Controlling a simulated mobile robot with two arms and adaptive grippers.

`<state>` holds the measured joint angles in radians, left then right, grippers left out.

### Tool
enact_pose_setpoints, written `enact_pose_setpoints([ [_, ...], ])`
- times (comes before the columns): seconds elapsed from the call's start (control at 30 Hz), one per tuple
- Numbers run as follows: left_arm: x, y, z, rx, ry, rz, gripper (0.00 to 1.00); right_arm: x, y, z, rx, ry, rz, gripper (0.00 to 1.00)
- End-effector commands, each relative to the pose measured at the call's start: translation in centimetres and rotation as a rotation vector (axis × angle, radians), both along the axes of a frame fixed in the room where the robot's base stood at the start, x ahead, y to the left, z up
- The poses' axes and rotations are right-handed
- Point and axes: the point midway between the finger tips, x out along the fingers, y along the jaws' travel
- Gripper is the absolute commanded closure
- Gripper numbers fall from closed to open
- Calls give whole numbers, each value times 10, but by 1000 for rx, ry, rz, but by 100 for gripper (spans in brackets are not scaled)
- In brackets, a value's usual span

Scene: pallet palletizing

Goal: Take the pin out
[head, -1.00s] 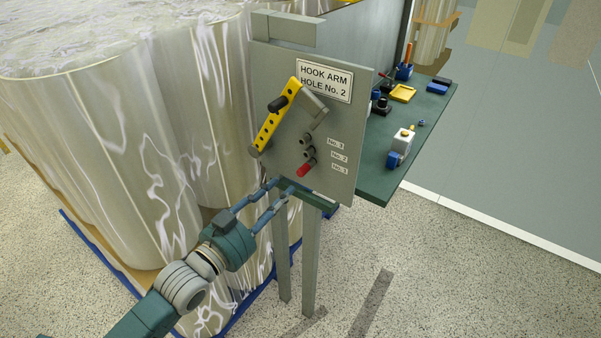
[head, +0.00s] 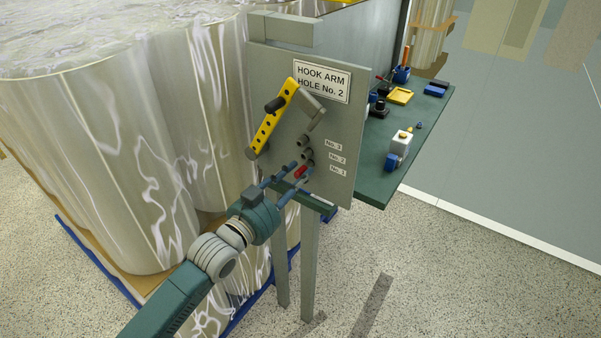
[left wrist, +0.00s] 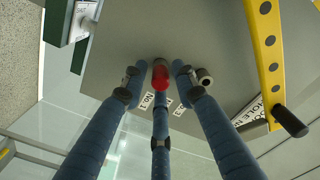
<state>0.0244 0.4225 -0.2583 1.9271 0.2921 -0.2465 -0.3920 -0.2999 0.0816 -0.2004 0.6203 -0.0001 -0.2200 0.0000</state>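The red pin (head: 300,171) sits in the lowest hole of the upright grey panel (head: 345,120), beside the label No. 1. In the left wrist view its red end (left wrist: 161,76) points toward me. My left gripper (head: 297,175) is at the panel with its blue fingers spread around the pin. In the left wrist view the fingertips (left wrist: 158,84) lie on both sides and below, with gaps visible at the sides; contact with the lower finger cannot be told. The yellow hook arm (head: 272,122) with black handle is tilted on the panel above. My right gripper is not in view.
Two grey empty sockets (head: 306,147) sit just above the pin. A green shelf (head: 385,180) with small tools sticks out behind the panel on the right. Large film-wrapped rolls (head: 95,160) stand close on the left. The floor in front is free.

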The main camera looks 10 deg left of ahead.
Motion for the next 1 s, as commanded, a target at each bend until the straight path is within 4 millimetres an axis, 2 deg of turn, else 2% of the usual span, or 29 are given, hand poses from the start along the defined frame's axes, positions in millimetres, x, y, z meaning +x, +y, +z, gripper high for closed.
enact_pose_setpoints([
  [0.07,0,0,0,0,0,0,71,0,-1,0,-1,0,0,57],
  [0.1,0,0,0,0,0,0,75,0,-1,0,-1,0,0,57],
  [0.23,0,0,0,0,-1,-1,100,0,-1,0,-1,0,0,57],
  [0.67,-2,1,0,0,0,0,100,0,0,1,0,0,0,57],
  [1.0,-18,7,0,1,0,1,100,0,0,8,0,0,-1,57],
])
